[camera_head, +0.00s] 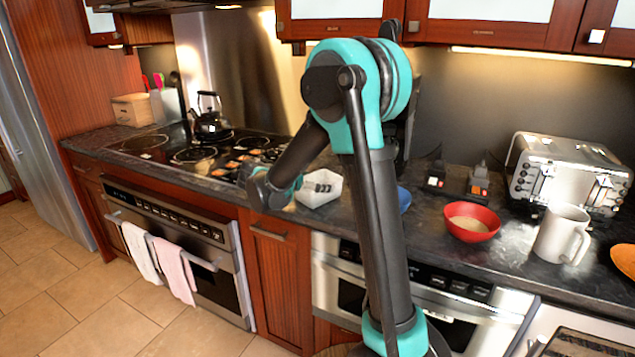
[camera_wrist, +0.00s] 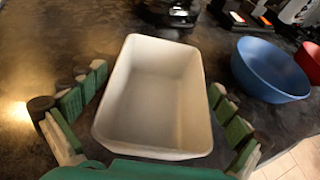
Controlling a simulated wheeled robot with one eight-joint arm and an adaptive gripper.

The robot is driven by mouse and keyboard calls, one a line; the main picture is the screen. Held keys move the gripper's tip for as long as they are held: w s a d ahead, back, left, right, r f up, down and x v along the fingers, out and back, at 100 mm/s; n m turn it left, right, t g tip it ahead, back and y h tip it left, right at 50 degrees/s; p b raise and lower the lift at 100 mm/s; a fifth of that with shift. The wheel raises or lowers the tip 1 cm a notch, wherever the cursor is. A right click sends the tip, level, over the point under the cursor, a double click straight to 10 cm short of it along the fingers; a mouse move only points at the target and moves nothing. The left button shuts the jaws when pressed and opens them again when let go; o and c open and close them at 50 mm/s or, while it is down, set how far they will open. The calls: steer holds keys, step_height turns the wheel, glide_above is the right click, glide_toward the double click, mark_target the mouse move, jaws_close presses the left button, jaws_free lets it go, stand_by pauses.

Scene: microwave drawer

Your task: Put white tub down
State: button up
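The white tub (camera_head: 318,189) is on the dark countertop beside the stove in the head view. In the wrist view the empty, open-topped tub (camera_wrist: 150,145) fills the middle and looks upright, apparently resting on the counter. My gripper (camera_head: 280,190) is low over the counter beside the tub in the head view, partly hidden by my arm. In the wrist view its green-padded fingers (camera_wrist: 157,82) are spread on either side of the tub. A gap shows on the left; the right finger is close to the wall, and contact there is unclear.
A blue bowl (camera_wrist: 270,72) stands right of the tub, with a red bowl (camera_head: 471,222) beyond it. A mug (camera_head: 561,235) and toaster (camera_head: 565,172) are farther right. The stove with a kettle (camera_head: 210,120) is to the left. Bare counter (camera_wrist: 35,65) shows left of the tub.

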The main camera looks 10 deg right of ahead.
steer(key=v, duration=1.2)
steer(key=shift+r, duration=0.2)
steer(key=shift+d, duration=0.1)
